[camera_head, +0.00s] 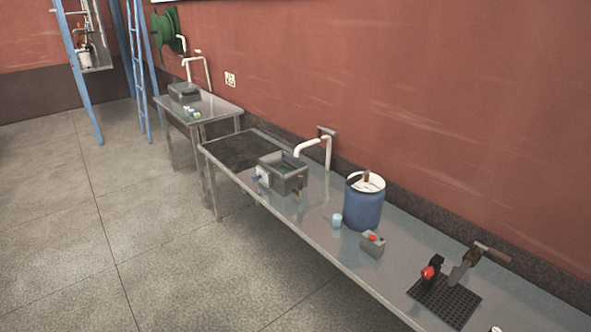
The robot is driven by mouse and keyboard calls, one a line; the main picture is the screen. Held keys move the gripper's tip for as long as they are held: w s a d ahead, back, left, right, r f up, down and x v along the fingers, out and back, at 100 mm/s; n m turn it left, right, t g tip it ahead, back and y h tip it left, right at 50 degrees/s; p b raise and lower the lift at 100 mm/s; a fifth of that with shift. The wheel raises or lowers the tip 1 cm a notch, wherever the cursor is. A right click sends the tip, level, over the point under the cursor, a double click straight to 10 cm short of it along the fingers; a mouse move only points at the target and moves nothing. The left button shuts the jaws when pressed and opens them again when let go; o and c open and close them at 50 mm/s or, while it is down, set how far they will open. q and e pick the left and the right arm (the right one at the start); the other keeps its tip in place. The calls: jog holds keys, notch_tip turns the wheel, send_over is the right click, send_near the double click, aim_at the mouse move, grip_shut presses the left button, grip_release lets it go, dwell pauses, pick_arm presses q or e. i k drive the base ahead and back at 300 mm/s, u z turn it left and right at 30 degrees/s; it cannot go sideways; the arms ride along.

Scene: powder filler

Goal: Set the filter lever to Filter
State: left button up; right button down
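No lever in the head view carries a label I can read, so I cannot tell which one is the filter lever. A grey open-topped box (292,182) stands on the long metal table, with a small blue part (257,177) at its left side and a brownish part (297,187) at its front right. A small black device with a red knob (429,272) stands on a dark perforated mat (445,300) at the near right. Neither of my grippers shows in this view.
The long metal table (325,242) runs along the red wall. A blue drum (362,207), a light-blue cup (337,220) and a small grey box with a red top (372,244) stand on it. A second table (218,108) is behind. The floor at left (60,230) is clear.

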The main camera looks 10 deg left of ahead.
aim_at(350, 182)
jog(key=u, duration=0.25)
jog(key=i, duration=0.85)
jog(key=z, duration=0.25)
